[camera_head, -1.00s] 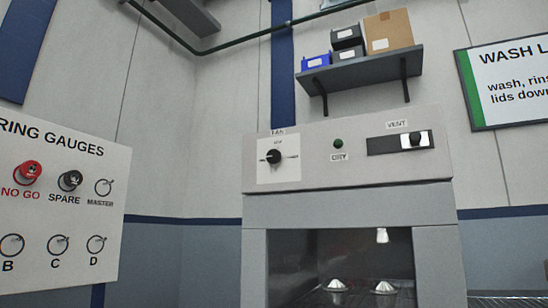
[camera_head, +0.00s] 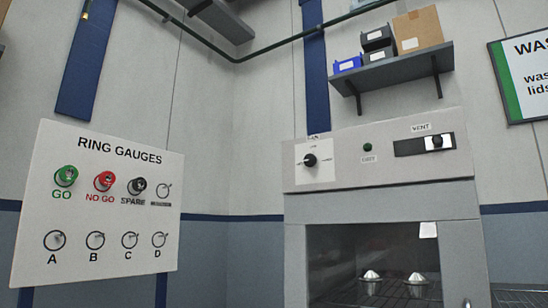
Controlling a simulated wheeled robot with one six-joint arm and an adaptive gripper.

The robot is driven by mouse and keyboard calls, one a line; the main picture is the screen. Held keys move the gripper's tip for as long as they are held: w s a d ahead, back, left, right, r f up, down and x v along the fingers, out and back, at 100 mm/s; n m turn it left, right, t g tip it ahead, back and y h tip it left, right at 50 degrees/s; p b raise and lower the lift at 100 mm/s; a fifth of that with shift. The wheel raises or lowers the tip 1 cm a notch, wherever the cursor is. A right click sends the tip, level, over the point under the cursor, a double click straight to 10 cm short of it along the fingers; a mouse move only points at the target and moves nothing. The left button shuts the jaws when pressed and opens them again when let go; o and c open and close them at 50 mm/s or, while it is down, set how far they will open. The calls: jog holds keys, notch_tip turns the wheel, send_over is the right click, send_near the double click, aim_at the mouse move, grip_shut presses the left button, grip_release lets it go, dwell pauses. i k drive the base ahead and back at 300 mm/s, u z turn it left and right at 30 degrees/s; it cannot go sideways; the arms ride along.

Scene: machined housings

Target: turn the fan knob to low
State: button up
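The fan knob (camera_head: 310,160) is a round black knob on a white square plate (camera_head: 328,174). The plate is at the left end of the control panel (camera_head: 350,182) on top of a grey cabinet. Small labels stand around the knob, but they are too small to read surely now, and so is the knob's pointing direction. My gripper is not in view.
On the same panel are a dark green button (camera_head: 367,147) and a vent slider (camera_head: 436,142). The cabinet opening below holds two metal cones (camera_head: 417,279) on a wire rack. A ring gauges board (camera_head: 100,215) hangs at left. A shelf (camera_head: 405,74) with bins and a box is above.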

aim_at(310, 160)
jog(key=u, duration=0.85)
jog(key=k, duration=1.1)
jog(key=u, duration=0.85)
jog(key=i, duration=1.1)
jog(key=z, duration=0.9)
jog(key=i, duration=0.95)
jog(key=z, duration=1.25)
jog(key=i, duration=0.25)
jog(key=z, duration=0.15)
